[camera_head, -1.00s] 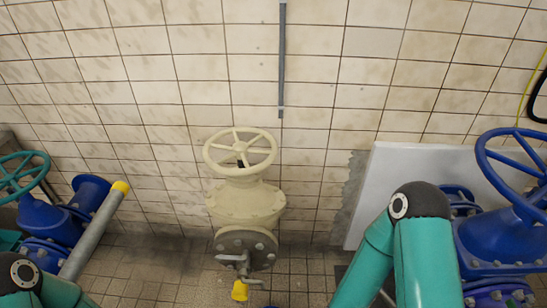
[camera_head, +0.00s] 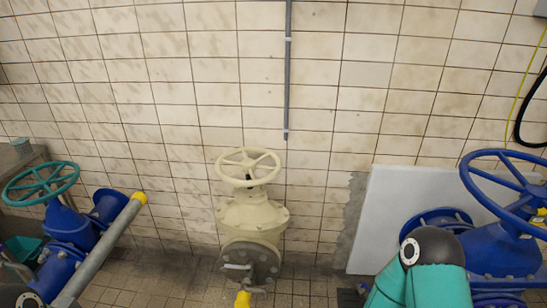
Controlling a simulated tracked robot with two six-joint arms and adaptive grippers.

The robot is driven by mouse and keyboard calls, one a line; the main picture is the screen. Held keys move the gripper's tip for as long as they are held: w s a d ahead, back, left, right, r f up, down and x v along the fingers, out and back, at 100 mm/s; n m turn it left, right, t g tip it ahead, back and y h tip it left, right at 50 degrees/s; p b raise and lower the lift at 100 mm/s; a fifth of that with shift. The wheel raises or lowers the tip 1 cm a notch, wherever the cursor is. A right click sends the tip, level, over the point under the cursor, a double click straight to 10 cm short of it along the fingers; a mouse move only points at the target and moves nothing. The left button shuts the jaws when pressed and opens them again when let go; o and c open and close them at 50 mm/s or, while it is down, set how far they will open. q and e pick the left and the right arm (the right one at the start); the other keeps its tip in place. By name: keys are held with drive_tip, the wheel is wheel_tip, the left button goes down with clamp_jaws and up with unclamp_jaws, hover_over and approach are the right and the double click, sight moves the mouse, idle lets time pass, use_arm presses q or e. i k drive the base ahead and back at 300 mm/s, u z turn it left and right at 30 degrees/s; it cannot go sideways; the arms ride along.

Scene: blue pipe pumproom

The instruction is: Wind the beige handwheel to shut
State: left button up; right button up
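The beige handwheel (camera_head: 248,167) sits on top of a beige valve body (camera_head: 252,216) in the middle of the view, close to the tiled wall. Its rim and spokes are fully visible, and nothing touches it. A grey flange (camera_head: 250,265) is on the valve's front. My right arm shows only as a teal and black link at the lower right. A dark piece of my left arm shows at the bottom left corner. Neither gripper is in the picture.
A teal handwheel (camera_head: 40,184) on a blue valve stands at the left, beside a slanting grey pipe with a yellow cap (camera_head: 138,197). A large blue handwheel (camera_head: 510,190) stands at the right. A pale panel (camera_head: 395,210) leans on the wall. Tiled floor shows around the beige valve.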

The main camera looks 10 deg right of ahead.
sight(248, 166)
drive_tip(key=u, duration=0.1)
drive_tip(key=i, duration=1.15)
drive_tip(key=z, duration=0.25)
